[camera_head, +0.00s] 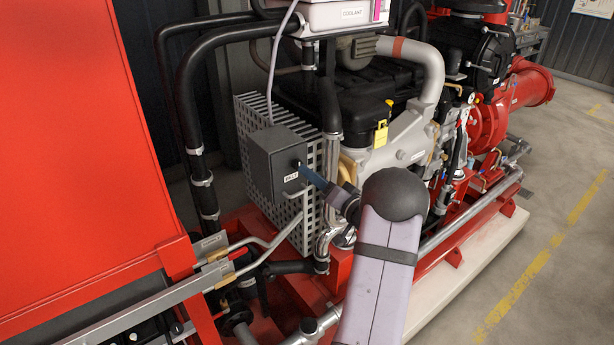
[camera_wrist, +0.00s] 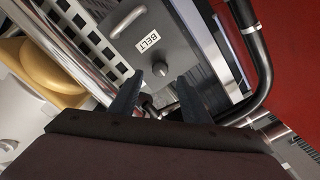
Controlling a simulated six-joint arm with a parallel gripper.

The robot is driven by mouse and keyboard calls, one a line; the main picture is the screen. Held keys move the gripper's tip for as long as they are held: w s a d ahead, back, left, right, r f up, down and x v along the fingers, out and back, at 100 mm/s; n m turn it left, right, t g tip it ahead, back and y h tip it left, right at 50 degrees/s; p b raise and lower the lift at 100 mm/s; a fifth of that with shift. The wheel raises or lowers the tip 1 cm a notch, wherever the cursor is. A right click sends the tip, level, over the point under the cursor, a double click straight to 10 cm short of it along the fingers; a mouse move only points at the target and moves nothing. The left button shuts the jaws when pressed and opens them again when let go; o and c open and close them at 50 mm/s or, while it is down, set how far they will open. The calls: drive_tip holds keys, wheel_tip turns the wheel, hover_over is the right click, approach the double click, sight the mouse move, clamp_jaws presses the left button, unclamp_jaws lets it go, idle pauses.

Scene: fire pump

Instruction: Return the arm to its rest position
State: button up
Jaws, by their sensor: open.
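My gripper (camera_head: 318,180) is in front of the grey box (camera_head: 268,165) on the engine's side in the head view. My lilac and dark arm reaches up to it from the bottom. In the wrist view my gripper (camera_wrist: 161,82) has its two dark fingers apart, with nothing held between them. Beyond them is the grey box (camera_wrist: 165,48), with a "BELT" label, a handle and a small round knob (camera_wrist: 160,69). The knob shows between the fingertips. I cannot tell whether a fingertip touches the box.
A perforated guard (camera_head: 312,165) stands behind the box. The engine with a yellow-handled dipstick (camera_head: 380,135) is to the right. Pipes (camera_head: 240,260) run below left, beside a large red cabinet (camera_head: 70,150). A white coolant tank (camera_head: 345,15) is above. Open floor (camera_head: 560,230) lies right.

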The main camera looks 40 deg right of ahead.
drive_tip(key=shift+s, duration=0.65)
